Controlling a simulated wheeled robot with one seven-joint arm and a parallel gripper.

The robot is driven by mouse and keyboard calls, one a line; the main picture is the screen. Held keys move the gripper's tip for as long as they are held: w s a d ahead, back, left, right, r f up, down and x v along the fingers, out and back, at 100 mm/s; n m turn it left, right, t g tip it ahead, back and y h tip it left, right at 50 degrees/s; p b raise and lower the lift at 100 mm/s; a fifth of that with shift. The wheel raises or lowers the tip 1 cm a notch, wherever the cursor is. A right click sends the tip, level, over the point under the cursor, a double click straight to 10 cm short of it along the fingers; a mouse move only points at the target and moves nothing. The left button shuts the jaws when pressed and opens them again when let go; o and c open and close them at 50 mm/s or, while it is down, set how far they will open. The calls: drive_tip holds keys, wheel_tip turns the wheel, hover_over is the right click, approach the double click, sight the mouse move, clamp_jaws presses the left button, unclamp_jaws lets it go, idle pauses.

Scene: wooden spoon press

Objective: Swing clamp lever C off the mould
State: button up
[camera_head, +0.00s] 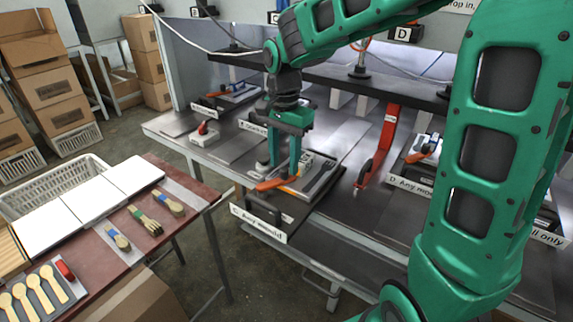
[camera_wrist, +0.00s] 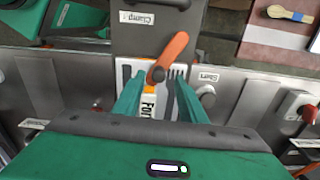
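The orange clamp lever C (camera_head: 272,184) lies over the mould (camera_head: 318,178) at the station labelled "C. Any mould" (camera_head: 258,223). In the wrist view the lever (camera_wrist: 174,50) slants up and right from a dark round pivot, across the upper part of the mould (camera_wrist: 124,72), which has dark fork-like shapes and a partly hidden "For..." label. My gripper (camera_head: 283,168) points down over this station. In the wrist view my gripper (camera_wrist: 158,88) has its two green fingers apart, with the pivot end of the lever seen between them. I cannot tell whether a finger touches the lever.
A red upright handle (camera_head: 380,145) stands right of station C, near station D with its own orange lever (camera_head: 418,156). A grey-white block with a red knob (camera_head: 204,132) is at the left. A red side table (camera_head: 190,188) holds wooden cutlery and white boards.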

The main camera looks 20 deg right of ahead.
drive_tip(key=shift+f, duration=1)
